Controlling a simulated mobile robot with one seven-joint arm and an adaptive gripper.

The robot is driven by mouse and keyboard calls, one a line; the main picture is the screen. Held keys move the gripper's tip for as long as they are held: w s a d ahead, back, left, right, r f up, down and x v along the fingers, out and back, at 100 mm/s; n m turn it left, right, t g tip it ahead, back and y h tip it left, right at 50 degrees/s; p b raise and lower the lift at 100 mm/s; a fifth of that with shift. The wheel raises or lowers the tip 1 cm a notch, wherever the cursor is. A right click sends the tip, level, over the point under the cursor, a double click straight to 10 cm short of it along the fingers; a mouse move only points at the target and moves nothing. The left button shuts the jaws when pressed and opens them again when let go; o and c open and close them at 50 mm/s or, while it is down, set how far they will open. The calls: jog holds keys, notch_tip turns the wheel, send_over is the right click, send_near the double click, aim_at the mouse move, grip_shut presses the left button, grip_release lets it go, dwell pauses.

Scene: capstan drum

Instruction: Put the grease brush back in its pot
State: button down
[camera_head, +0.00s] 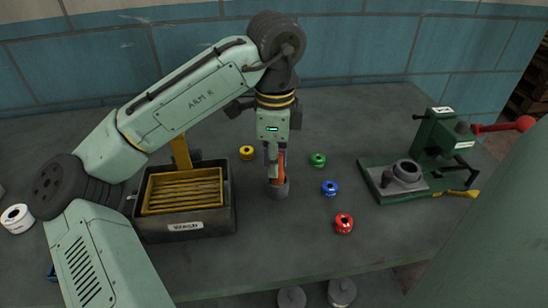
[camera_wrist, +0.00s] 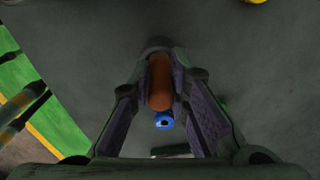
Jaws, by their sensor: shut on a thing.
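My gripper (camera_head: 276,160) points down at the middle of the table. It is shut on an orange-red handle (camera_head: 282,167), which I take to be the grease brush; the handle also shows between the fingers in the wrist view (camera_wrist: 160,85). A small dark grey cup (camera_head: 279,190), likely the pot, is directly below the handle. The handle's lower end meets the cup in the head view. I cannot tell how deep it sits in the cup. The bristles are hidden.
Yellow (camera_head: 246,153), green (camera_head: 317,160), blue (camera_head: 330,188) and red (camera_head: 344,223) spools stand around the gripper. A dark bin (camera_head: 185,228) with yellow slats is at left. A green press (camera_head: 425,190) with a red handle is at right. The front table middle is clear.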

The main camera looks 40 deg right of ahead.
jog(key=shift+f, duration=0.6)
dwell(0.7)
jog(key=shift+p, duration=0.5)
dwell(0.4)
jog(key=c, duration=1.4)
grip_release()
jog(key=shift+c, duration=0.2)
notch_tip(320, 180, up, 12)
jog(key=shift+s+r, duration=0.1)
